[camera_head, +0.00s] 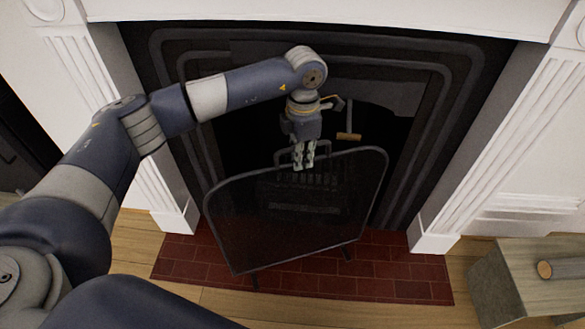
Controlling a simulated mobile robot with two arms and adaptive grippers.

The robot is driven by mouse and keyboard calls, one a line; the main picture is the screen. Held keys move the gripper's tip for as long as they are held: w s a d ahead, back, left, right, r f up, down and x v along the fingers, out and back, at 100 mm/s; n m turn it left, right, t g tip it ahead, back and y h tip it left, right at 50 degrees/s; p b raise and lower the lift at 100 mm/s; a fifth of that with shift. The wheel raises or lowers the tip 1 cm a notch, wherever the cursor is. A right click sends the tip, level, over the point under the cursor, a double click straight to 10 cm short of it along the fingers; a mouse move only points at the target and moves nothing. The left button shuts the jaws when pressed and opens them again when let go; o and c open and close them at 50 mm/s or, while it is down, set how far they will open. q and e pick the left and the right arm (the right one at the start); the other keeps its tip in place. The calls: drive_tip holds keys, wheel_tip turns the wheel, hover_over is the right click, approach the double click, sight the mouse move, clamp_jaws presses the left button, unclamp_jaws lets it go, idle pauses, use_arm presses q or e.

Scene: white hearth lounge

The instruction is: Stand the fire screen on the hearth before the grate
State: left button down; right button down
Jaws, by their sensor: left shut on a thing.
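The fire screen (300,215) is a dark mesh panel with a grey frame, a handle on its top edge and short feet below. It stands roughly upright, a little askew, over the red tiled hearth (400,287) and in front of the black fireplace. My left gripper (304,163) is shut on the handle at the top of the screen. The grate (320,177) shows partly above the screen and dimly through its mesh. I cannot tell if both feet touch the tiles. My right gripper is not in view.
White pillars (495,150) flank the fireplace opening. A grey-green box or stool (497,285) with a wooden log-like piece (560,269) stands at the lower right. Wooden floor (135,240) surrounds the hearth. Bare tiles show on both sides of the screen.

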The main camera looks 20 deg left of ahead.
use_arm(q)
drive_tip(key=w+f, duration=0.1)
drive_tip(key=w+f+b, duration=0.1)
drive_tip(key=w+f, duration=0.1)
drive_tip(key=shift+w+d+f, duration=0.2)
drive_tip(key=shift+w+d, duration=0.1)
drive_tip(key=shift+d, duration=0.05)
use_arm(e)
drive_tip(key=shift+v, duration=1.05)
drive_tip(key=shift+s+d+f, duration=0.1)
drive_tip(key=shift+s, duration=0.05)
use_arm(q)
drive_tip(key=c, duration=1.8)
unclamp_jaws()
drive_tip(key=shift+s+f, duration=0.15)
drive_tip(key=shift+f, duration=0.1)
drive_tip(key=shift+o, duration=0.5)
drive_tip(key=shift+r, duration=0.1)
